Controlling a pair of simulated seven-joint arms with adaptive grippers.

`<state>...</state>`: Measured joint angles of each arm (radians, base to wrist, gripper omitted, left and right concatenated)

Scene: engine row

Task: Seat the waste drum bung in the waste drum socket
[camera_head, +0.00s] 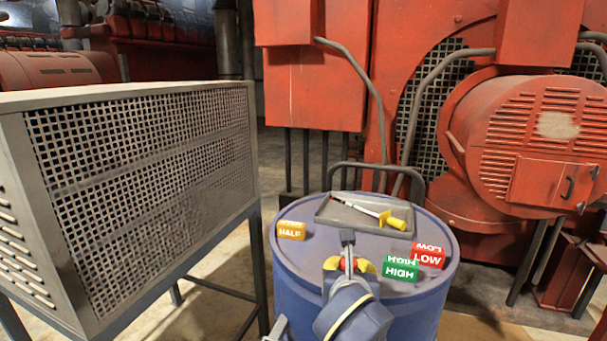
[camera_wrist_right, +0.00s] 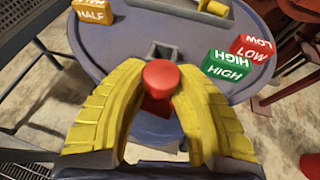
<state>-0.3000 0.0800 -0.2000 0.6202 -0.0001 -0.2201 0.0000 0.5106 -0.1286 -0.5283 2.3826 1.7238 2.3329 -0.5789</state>
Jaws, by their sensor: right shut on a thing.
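The red waste drum bung (camera_wrist_right: 162,74) has a round knob top and sits between the yellow fingers of my right gripper (camera_wrist_right: 160,108), which is shut on it. In the head view, my right gripper (camera_head: 349,265) is over the near part of the blue drum's top (camera_head: 300,262), and only a little red of the bung shows. A grey square socket (camera_wrist_right: 162,50) lies just beyond the bung in the wrist view; it also shows in the head view (camera_head: 347,238). The fingers hide the bung's lower end, so I cannot tell its height above the drum.
On the drum top are a yellow HALF block (camera_head: 291,230), a green HIGH block (camera_head: 401,269), a red LOW block (camera_head: 428,256) and a grey tray (camera_head: 340,214) with a yellow-handled tool (camera_head: 390,220). A grey mesh cabinet (camera_head: 140,165) stands left; red machinery (camera_head: 540,130) stands behind.

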